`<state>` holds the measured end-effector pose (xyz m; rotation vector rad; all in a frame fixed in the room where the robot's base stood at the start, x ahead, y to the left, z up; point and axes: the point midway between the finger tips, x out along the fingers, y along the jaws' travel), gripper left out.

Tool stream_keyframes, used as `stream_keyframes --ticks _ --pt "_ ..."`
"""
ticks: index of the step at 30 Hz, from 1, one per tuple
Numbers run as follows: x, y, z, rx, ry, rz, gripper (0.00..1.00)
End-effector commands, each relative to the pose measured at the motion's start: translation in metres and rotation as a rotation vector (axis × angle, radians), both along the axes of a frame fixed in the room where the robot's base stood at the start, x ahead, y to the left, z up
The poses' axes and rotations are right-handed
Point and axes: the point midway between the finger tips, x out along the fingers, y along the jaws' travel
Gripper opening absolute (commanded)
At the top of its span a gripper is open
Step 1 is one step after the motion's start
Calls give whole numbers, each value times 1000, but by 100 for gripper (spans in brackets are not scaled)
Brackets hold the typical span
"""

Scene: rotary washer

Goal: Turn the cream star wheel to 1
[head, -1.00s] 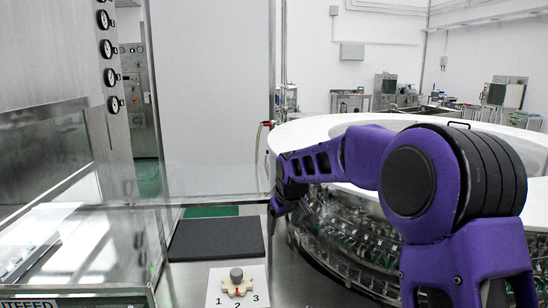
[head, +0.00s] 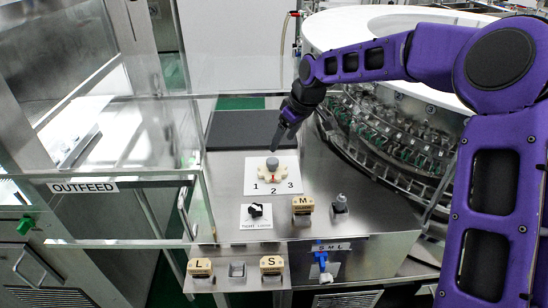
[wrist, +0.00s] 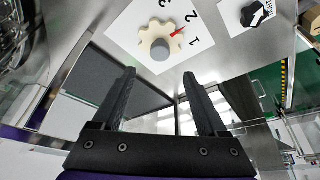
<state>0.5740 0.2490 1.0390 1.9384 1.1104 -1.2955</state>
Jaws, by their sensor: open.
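The cream star wheel (head: 285,171) with a grey centre knob (head: 272,162) sits on a white card (head: 253,186) marked 1, 2, 3. Its red pointer (head: 273,179) is toward 2. In the wrist view the wheel (wrist: 146,41) and its red pointer (wrist: 178,32) show clearly, with the pointer on the side of the 2. My gripper (head: 279,142) is just behind and above the wheel, fingers down, apart from it. In the wrist view my gripper (wrist: 158,74) is open and empty, with the knob beyond the fingertips.
A black-and-white knob (head: 255,210), the M block (head: 302,205) and a grey knob (head: 341,203) stand in front. L (head: 200,267) and S (head: 271,265) blocks sit on a lower shelf. A dark mat (head: 235,131) lies behind; the round washer (head: 390,135) is at right.

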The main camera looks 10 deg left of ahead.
Motion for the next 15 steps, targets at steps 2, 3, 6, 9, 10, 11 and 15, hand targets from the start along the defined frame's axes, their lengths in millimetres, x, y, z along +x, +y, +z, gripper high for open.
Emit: stream_keyframes --ticks 2,3,6,9,10,11,15 --pt "3 7 -19 0 4 2 76" --pt "4 10 -27 1 3 2 76" --pt "8 17 -46 1 4 1 76" --pt "12 22 -62 1 3 1 76" --pt "13 24 -66 1 2 1 76" --pt "14 26 -70 0 1 0 76" --pt "17 29 -83 -1 1 -1 76"
